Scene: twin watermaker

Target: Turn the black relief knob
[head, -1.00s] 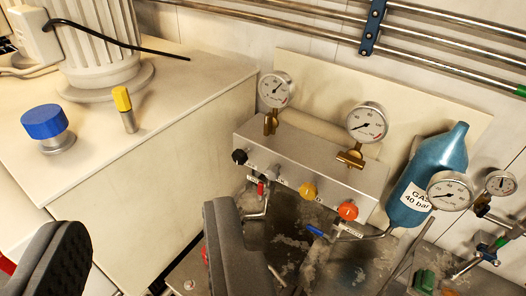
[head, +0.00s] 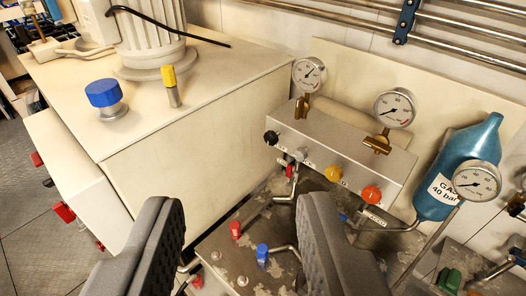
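The black relief knob (head: 271,137) is at the left end of the front face of a grey metal manifold block (head: 335,146), right of the centre of the view. My gripper (head: 236,208) is in the lower middle, its two dark padded fingers wide apart with nothing between them. The fingers are lower in the picture than the black knob and do not touch it. The right finger hides part of the stained bench below the block.
Two gauges stand above. A blue gas bottle (head: 455,170) is at right. Red (head: 235,230) and blue (head: 262,252) valve handles sit low between my fingers.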

